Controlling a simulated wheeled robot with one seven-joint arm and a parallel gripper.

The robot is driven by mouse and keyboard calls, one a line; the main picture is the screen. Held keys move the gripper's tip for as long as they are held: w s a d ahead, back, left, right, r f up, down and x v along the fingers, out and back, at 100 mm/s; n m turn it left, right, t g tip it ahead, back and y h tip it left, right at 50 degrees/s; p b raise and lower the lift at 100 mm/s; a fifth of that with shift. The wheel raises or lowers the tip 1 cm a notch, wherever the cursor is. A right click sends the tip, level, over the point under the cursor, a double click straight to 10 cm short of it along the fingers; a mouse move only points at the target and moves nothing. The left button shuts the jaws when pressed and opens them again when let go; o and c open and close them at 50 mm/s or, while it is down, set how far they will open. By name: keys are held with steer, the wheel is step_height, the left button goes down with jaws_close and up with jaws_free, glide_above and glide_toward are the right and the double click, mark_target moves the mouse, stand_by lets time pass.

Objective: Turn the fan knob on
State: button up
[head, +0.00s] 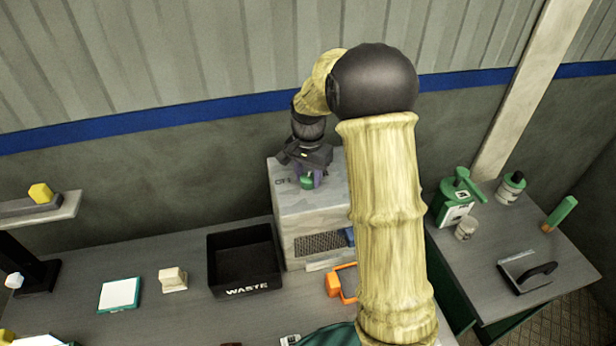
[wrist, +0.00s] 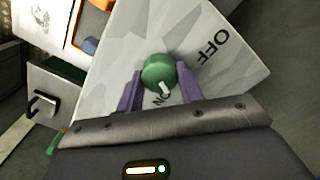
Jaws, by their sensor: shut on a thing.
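The green fan knob (head: 307,183) sits on top of a pale grey box (head: 305,205), below my gripper (head: 307,176) in the head view. In the wrist view, the round knob (wrist: 157,70) has a white pointer mark on its lower edge, toward the ON lettering (wrist: 160,100). The OFF lettering (wrist: 213,47) lies to the right of the knob. My gripper (wrist: 158,78) has its two purple fingers on either side of the knob, shut on it. The ON lettering is partly hidden by the knob and gripper.
A black WASTE bin (head: 243,262) stands left of the box. An orange-framed item (head: 336,287) lies in front of the box. The wall is close behind the box.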

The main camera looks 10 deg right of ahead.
mark_target(308, 177)
steer(key=shift+r+m, duration=0.1)
steer(key=shift+m, duration=0.8)
steer(key=o, duration=1)
steer(key=shift+a, duration=0.1)
steer(key=shift+r, duration=0.55)
step_height(308, 177, up, 16)
steer(key=b, duration=0.2)
steer(key=shift+b, duration=0.4)
steer(key=shift+r, duration=0.1)
